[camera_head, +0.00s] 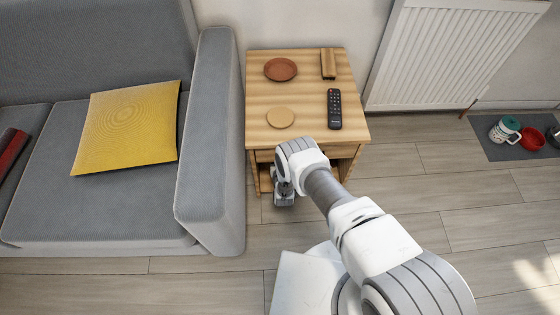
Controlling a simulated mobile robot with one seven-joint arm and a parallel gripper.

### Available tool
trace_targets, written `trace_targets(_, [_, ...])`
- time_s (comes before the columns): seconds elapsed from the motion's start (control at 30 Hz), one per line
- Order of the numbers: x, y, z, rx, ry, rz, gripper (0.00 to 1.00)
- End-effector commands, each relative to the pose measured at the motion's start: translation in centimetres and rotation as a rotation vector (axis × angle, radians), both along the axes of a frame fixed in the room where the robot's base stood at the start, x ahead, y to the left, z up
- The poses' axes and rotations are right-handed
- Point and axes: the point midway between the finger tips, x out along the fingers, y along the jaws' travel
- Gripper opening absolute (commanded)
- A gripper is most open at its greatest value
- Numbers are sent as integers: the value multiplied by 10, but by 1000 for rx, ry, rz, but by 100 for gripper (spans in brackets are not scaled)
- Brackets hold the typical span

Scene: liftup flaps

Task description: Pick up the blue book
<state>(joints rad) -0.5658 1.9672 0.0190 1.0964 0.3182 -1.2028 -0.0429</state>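I see no blue book in this view. My gripper (284,198) is low in front of the wooden side table (302,87), near its left front leg and open lower part. My arm reaches over the floor to it, and my wrist hides part of the table's front and lower shelf (265,178). The gripper's fingers are small and point away from the camera, so I cannot tell whether they are open or hold anything.
On the table top are a reddish plate (280,69), a wooden block (328,63), a black remote (334,108) and a round coaster (280,117). A grey sofa (208,130) with a yellow cushion (128,127) stands left. A radiator (450,55) is behind right.

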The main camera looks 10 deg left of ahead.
Motion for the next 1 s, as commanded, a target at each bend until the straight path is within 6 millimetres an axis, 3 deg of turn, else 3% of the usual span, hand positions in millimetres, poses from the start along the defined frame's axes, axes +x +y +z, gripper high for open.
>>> trace_targets(0.03, [0, 0, 0, 0, 0, 0, 17])
trace_targets(0.13, [0, 0, 0, 0, 0, 0, 0])
trace_targets(1.0, [1, 0, 0, 0, 0, 0, 0])
